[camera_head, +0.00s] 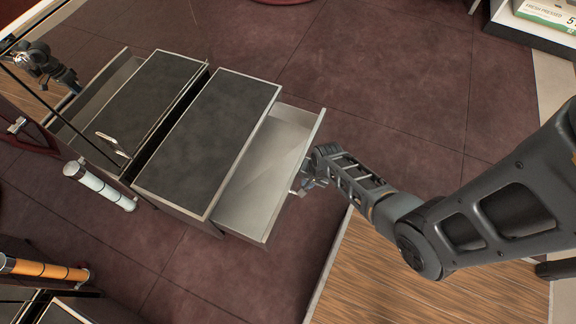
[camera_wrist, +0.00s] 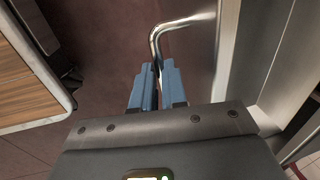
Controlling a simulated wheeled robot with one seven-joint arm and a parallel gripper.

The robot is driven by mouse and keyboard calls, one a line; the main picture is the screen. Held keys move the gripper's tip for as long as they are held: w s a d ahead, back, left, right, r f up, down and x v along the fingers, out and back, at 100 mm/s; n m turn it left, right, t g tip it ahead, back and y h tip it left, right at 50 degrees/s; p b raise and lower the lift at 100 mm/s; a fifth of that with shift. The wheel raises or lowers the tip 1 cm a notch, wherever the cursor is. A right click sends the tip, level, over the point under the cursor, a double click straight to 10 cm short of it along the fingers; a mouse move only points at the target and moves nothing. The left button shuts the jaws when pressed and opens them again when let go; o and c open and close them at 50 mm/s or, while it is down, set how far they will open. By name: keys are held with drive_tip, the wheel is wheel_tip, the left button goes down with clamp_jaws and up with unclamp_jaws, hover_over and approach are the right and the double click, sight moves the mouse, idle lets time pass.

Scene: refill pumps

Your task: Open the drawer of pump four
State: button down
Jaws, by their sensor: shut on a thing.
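A drawer (camera_head: 265,170) with a pale empty inside stands pulled out from a dark-topped cabinet (camera_head: 208,135) in the head view. My gripper (camera_head: 308,178) is at the outer face of its front panel. In the wrist view, the blue fingers of my gripper (camera_wrist: 157,75) are shut on the bent metal drawer handle (camera_wrist: 153,42). The handle's grasped part is hidden between the fingers. The drawer front (camera_wrist: 198,60) is right of the fingers there. No number marking pump four is readable.
A mirror-like panel at the left reflects the cabinet and my arm. A white cylinder (camera_head: 98,185) and an orange cylinder (camera_head: 42,268) are at the left. A wood-topped surface (camera_head: 400,285) has its edge near the drawer's lower right. Open floor (camera_head: 390,85) lies beyond the drawer.

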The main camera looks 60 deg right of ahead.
drive_tip(key=shift+s+d+p, duration=0.1)
drive_tip(key=shift+s+p, duration=0.25)
drive_tip(key=shift+s, duration=1.75)
drive_tip(key=c, duration=1.2)
unclamp_jaws()
drive_tip(key=shift+o, duration=0.2)
wheel_tip(320, 180, up, 8)
drive_tip(key=s+p, duration=0.1)
drive_tip(key=p, duration=0.2)
drive_tip(key=shift+s+f+p, duration=0.2)
drive_tip(key=shift+s+p, duration=0.05)
drive_tip(key=shift+p, duration=0.1)
